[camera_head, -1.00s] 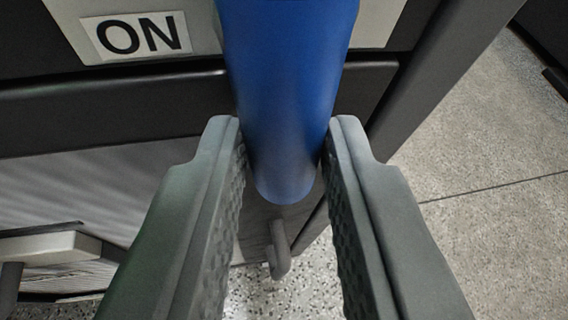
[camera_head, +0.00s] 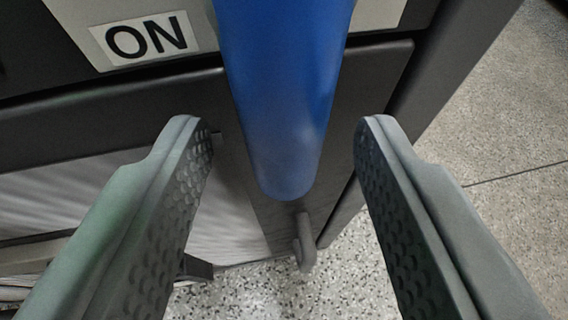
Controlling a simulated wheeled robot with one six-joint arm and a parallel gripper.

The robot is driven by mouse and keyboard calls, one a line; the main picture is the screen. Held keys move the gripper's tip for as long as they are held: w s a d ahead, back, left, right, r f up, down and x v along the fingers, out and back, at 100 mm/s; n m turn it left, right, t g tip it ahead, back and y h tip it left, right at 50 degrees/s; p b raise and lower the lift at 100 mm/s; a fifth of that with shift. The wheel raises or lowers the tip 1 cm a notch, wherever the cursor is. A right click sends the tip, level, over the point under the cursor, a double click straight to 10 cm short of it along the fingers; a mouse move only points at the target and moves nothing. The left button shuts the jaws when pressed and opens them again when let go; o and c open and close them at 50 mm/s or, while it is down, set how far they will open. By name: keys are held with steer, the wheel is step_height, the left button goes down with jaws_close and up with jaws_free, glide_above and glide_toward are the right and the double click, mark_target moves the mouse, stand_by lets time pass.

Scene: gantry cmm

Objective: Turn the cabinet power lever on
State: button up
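The blue power lever (camera_head: 278,95) hangs down from the top of the view, with its rounded end between the fingers of my gripper (camera_head: 282,128). A white label reading "ON" (camera_head: 146,39) is on the cabinet panel to the left of the lever. My gripper is open, with a clear gap between each textured finger pad and the lever. The lever's upper end and its pivot are out of view.
The dark grey cabinet (camera_head: 110,103) fills the left and middle behind the lever. A small grey hook-shaped handle (camera_head: 304,245) shows below the lever's end. Speckled floor (camera_head: 490,130) lies open to the right.

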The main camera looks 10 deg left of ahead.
steer(key=shift+r, duration=0.1)
stand_by(0.5)
steer(key=v, duration=1.7)
steer(key=shift+s, duration=0.25)
steer(key=shift+d, duration=0.15)
